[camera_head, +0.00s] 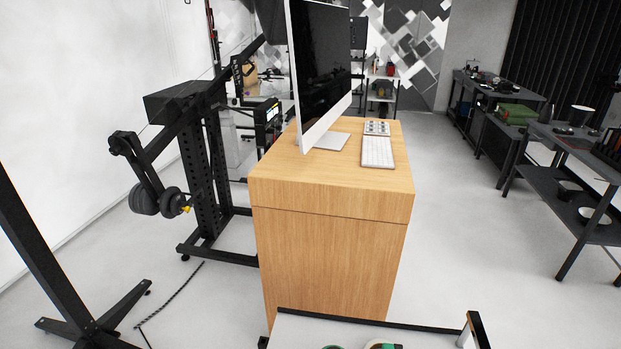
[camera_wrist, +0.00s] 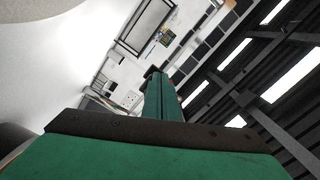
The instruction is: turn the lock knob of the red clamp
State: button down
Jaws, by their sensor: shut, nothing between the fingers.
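I cannot make out the red clamp or its lock knob in either view. My gripper (camera_wrist: 160,76) shows in the wrist view as two long green fingers side by side. They are shut, with nothing seen between them. The gripper points toward a distant, tilted view of the room and touches nothing that I can see.
A wooden cabinet (camera_head: 325,255) with a monitor (camera_head: 322,65) and keyboard (camera_head: 377,152) stands ahead. A black stand (camera_head: 195,150) with weights (camera_head: 172,202) is at left. Dark workbenches (camera_head: 565,140) line the right. Open floor (camera_head: 460,230) lies between cabinet and benches.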

jog(key=v, duration=0.6)
dwell(0.3)
